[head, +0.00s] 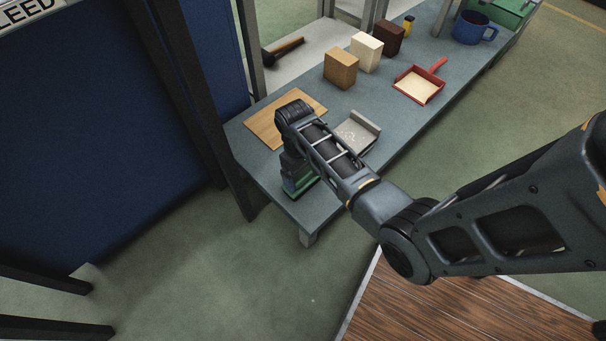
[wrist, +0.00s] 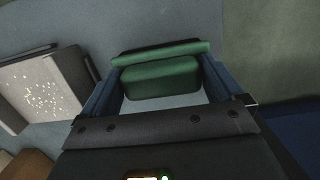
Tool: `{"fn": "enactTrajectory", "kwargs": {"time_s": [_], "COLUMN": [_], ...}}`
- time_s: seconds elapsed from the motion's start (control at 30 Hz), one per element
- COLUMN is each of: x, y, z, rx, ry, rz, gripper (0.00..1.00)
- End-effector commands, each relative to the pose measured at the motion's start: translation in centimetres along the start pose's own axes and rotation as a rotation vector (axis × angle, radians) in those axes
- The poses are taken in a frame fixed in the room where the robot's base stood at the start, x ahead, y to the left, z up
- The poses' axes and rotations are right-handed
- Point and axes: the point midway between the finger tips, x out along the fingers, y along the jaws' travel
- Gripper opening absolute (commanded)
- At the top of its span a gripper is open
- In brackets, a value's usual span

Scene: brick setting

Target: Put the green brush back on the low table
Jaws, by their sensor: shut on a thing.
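The green brush (wrist: 162,78) is between the two fingers of my gripper (wrist: 162,62) in the wrist view, and the gripper is shut on it. In the head view my gripper (head: 298,172) points down over the near left end of the grey-blue low table (head: 392,122). A green edge of the brush (head: 300,189) shows below the gripper there; my arm hides the rest. I cannot tell whether the brush touches the tabletop.
A wooden board (head: 262,127) and a grey pan with pale specks (head: 358,134) lie near my gripper. Farther along are a red dustpan (head: 418,86), three blocks (head: 366,52) and a blue mug (head: 472,30). A dark post (head: 226,170) stands beside the table's left end.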

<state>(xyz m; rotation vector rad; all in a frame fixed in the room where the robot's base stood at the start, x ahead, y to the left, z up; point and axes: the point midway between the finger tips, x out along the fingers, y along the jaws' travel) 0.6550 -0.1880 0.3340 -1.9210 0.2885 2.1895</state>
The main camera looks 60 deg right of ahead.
Motion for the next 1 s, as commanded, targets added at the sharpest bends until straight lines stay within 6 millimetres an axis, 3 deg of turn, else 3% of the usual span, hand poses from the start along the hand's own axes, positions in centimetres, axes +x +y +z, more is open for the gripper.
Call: {"fn": "enactTrajectory", "kwargs": {"time_s": [0.27, 0.3, 0.33, 0.67, 1.0], "x": [0.1, 0.2, 0.1, -0.5, -6.9], "y": [0.0, 0.0, 0.0, 0.0, 0.0], "z": [-0.1, 0.0, 0.0, 0.0, 0.0], "rx": [0.0, 0.0, 0.0, 0.0, 0.0], "ry": [0.001, 0.001, 0.001, 0.001, 0.003], "rz": [0.0, 0.0, 0.0, 0.0, 0.001], "gripper": [0.46, 0.97, 0.99, 1.0, 1.0]}}
